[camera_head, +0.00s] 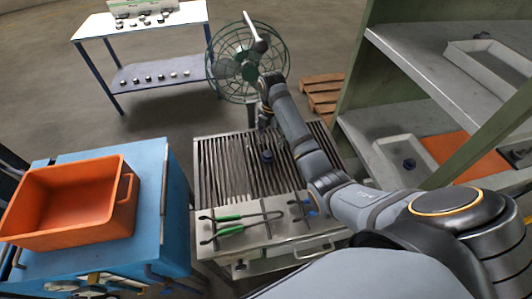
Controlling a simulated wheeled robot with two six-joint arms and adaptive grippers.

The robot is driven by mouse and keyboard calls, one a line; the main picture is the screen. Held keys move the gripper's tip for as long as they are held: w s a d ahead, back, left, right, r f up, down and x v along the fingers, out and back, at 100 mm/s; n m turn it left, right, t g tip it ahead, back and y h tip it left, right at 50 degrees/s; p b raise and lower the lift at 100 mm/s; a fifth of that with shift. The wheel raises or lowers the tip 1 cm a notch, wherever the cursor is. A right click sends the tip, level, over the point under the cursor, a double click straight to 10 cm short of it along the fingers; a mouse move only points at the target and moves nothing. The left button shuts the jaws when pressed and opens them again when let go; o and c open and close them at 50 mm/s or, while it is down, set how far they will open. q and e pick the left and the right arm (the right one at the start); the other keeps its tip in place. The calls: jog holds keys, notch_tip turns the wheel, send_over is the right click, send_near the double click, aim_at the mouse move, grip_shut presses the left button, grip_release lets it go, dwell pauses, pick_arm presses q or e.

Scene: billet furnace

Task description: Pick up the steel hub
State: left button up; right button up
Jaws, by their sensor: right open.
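A small dark round piece, which looks like the steel hub (267,157), sits on the slatted grate (220,165) in the middle of the head view. My right arm reaches in from the lower right and bends down at its far end. My right gripper (265,122) is open, small in the picture, over the far part of the grate. It appears beyond the hub and apart from it. The fingertips are too small to see clearly. My left gripper is not in view.
Green-handled tongs (235,224) lie on the plate before the grate. An orange bin (70,205) stands on a blue cabinet (150,190) at left. A green fan (230,70) stands behind. Shelves at right hold a pale tray (392,147) with a dark round piece (409,163).

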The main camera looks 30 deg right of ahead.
aim_at(268, 153)
jog(key=f, duration=0.3)
jog(key=shift+w, duration=0.2)
jog(key=shift+w+a+f+p, duration=0.1)
jog(key=shift+w+f+p, duration=0.1)
jog(key=shift+f+p, duration=0.35)
jog(key=shift+s+a+f, duration=0.15)
jog(key=shift+a+f, duration=0.1)
jog(key=shift+f, duration=0.55)
notch_tip(268, 153, down, 3)
jog(key=shift+a+f+p, duration=0.1)
jog(key=shift+f+p, duration=0.05)
jog(key=shift+p, duration=0.25)
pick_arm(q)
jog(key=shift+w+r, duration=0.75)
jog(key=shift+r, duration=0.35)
pick_arm(e)
grip_shut()
